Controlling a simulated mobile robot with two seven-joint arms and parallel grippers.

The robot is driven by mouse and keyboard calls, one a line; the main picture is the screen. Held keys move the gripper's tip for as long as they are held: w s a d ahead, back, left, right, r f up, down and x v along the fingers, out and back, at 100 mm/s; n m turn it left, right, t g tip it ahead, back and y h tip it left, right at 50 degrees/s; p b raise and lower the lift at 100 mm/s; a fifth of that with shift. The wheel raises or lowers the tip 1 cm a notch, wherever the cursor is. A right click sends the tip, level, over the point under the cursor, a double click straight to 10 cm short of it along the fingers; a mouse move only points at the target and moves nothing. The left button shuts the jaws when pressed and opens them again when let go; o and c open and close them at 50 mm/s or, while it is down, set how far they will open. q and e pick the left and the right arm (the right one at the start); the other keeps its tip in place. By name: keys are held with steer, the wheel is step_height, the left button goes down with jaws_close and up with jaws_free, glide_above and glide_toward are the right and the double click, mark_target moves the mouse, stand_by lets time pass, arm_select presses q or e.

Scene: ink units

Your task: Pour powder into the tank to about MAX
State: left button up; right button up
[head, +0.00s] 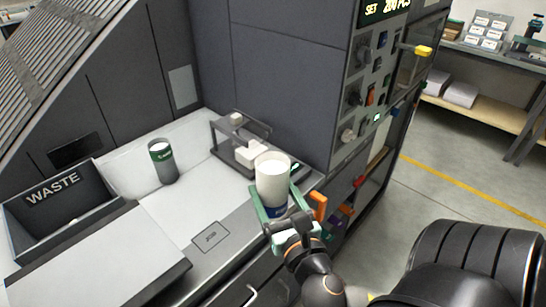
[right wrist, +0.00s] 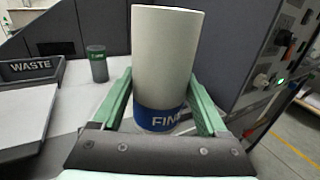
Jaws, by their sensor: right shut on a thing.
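A tall white cylinder (head: 272,178) with a blue band at its base is held upright by my right gripper (head: 275,200). In the right wrist view the cylinder (right wrist: 168,60) stands between the green fingers, and its band shows the letters "FIN". Its pale top shows in the head view, but I cannot tell whether that is powder or a lid. A dark grey cup (head: 163,164) with a green label and pale top stands upright on the white worktop, left of the cylinder. I cannot make out a tank or a MAX mark. My left gripper is out of view.
A small clear-framed device (head: 240,145) with white blocks stands just behind the cylinder. A dark bin marked WASTE (head: 95,222) is at the left. A control panel (head: 372,85) with knobs rises at the right. The worktop (head: 190,200) between cup and cylinder is clear.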

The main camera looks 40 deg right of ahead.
steer(key=shift+w+r, duration=0.2)
steer(key=shift+w, duration=0.15)
steer(key=w+d+m+g, duration=0.1)
steer(key=w+d+m, duration=0.1)
steer(key=w, duration=1)
steer(key=w+d+f+m+y, duration=0.1)
steer(key=w+d, duration=0.4)
steer(key=w, duration=0.7)
steer(key=shift+w+d+m+g+y, duration=0.2)
steer(key=shift+m+g+y, duration=0.1)
steer(key=shift+m+g, duration=0.1)
stand_by(0.3)
